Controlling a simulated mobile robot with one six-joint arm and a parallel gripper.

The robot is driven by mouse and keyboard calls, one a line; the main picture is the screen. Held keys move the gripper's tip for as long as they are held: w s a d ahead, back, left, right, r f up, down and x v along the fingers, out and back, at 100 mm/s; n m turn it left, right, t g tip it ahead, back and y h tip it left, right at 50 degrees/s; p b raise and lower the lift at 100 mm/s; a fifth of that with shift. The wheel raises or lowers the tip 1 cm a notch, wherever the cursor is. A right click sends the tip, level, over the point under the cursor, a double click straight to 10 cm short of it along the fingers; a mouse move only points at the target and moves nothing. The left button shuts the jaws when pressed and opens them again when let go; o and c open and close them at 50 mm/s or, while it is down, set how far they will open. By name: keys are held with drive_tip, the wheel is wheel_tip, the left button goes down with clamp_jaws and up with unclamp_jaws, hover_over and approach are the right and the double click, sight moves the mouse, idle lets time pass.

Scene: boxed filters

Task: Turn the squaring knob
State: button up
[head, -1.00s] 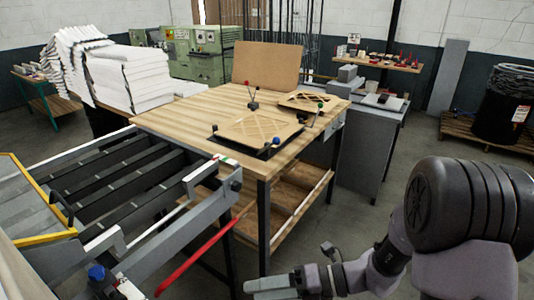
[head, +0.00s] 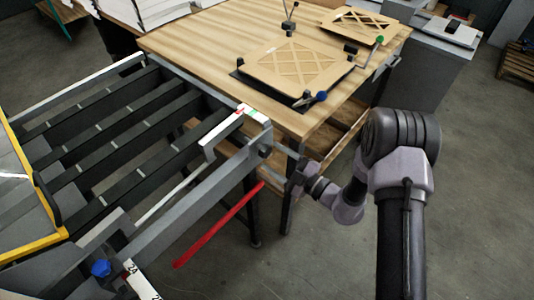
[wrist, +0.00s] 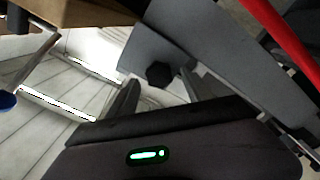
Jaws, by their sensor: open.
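A dark, faceted knob (head: 265,151) sits on the end face of the grey metal frame, below a white scale strip (head: 246,110) with red and green marks. The same knob (wrist: 159,75) shows in the wrist view on a grey plate (wrist: 190,48). My gripper (head: 284,152) is just right of the knob in the head view. In the wrist view its two fingers (wrist: 157,92) are apart, with the knob ahead of the gap between them. No contact shows. The gap is empty.
A wooden table (head: 200,45) with a cardboard filter frame (head: 295,65) in a fixture stands behind. A blue-tipped lever (head: 321,96) overhangs its front edge. A red bar (head: 220,225) slants below the frame. A blue knob (head: 101,268) is at lower left.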

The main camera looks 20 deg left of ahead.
sight(268, 153)
drive_tip(key=shift+x, duration=1.8)
drive_tip(key=shift+w, duration=0.1)
clamp_jaws()
